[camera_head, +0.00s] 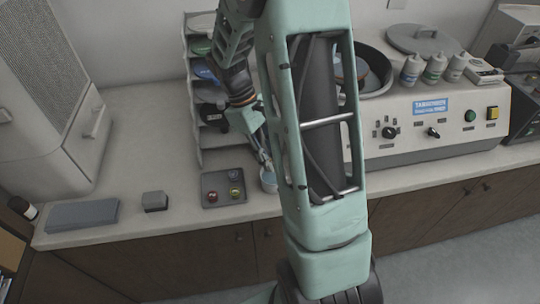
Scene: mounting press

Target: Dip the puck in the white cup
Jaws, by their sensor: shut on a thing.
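The white cup (269,182) stands on the counter near its front edge, right of a dark tray and partly behind my arm. It looks pale, with a bluish tint inside. My gripper (266,163) points down at the cup, with its fingertips at or just above the rim. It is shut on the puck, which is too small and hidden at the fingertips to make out. Whether the puck is inside the cup or above it, I cannot tell.
The dark tray (209,202) holds several small coloured round pieces. A grey block (155,201) and a flat grey slab (83,215) lie further left. A shelf rack (198,140) stands behind. A large machine (430,115) with bottles on top fills the right.

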